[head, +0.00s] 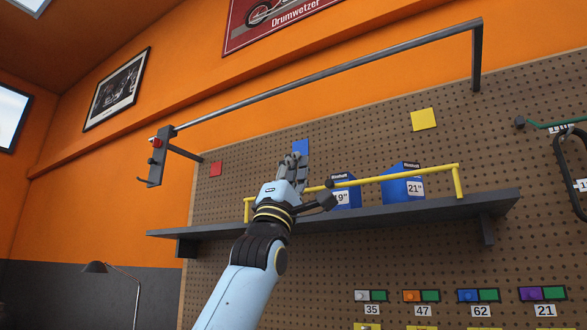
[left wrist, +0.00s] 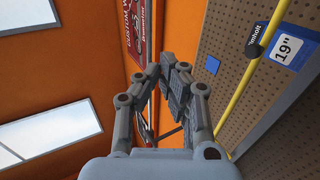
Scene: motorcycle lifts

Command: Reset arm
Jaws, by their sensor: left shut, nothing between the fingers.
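My left gripper (head: 293,163) is raised in front of the shelf and pegboard, its fingers pointing up. The left wrist view shows its fingers (left wrist: 168,62) drawn together at the tips with nothing between them. My light blue left arm comes up from the bottom of the head view. My right gripper is in neither view.
A dark shelf (head: 390,214) with a yellow rail (head: 395,176) carries blue boxes marked 19" (head: 348,196) and 21" (head: 402,188). A metal bar (head: 330,75) runs above.

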